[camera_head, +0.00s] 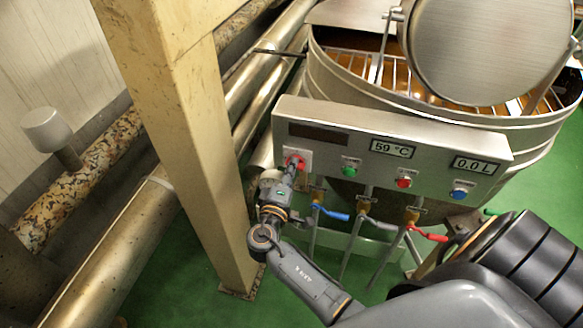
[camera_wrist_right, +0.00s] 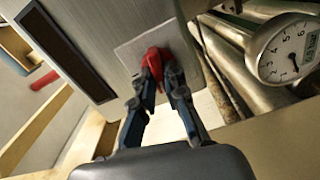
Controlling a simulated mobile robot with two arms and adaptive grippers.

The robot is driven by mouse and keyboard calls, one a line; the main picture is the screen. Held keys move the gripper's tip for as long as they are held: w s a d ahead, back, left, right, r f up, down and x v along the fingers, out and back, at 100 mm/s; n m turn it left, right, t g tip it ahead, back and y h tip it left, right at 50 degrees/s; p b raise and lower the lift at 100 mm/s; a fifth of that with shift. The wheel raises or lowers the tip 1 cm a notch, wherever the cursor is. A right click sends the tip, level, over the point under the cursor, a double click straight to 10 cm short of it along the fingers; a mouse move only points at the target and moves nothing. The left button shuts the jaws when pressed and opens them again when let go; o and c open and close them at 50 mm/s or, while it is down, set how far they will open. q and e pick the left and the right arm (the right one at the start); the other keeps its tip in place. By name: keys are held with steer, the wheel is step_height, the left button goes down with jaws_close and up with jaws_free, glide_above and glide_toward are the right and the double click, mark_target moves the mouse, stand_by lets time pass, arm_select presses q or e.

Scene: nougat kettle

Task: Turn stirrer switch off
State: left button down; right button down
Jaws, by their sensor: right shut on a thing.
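The stirrer switch appears to be the red knob (camera_head: 296,162) at the left end of the grey control panel (camera_head: 330,112), on a light square plate. In the right wrist view the red knob (camera_wrist_right: 153,62) sits on its plate (camera_wrist_right: 178,42), between my fingertips. My right gripper (camera_head: 291,172) is at the panel's left end and is shut on the red knob; it also shows in the right wrist view (camera_wrist_right: 155,75). The fingers hide part of the knob, and I cannot read its setting. My left gripper is not in view.
The panel also has a green knob (camera_head: 351,168), a red knob (camera_head: 403,182), a blue knob (camera_head: 459,192) and displays. Valves with blue (camera_head: 331,213) and red (camera_head: 428,234) handles hang below. A beige post (camera_head: 185,130) stands left of my right arm. The kettle (camera_head: 340,62) is behind.

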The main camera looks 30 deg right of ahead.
steer(key=shift+f+n, duration=0.15)
steer(key=shift+n, duration=0.65)
steer(key=c, duration=1.4)
jaws_free()
steer(key=v, duration=1.2)
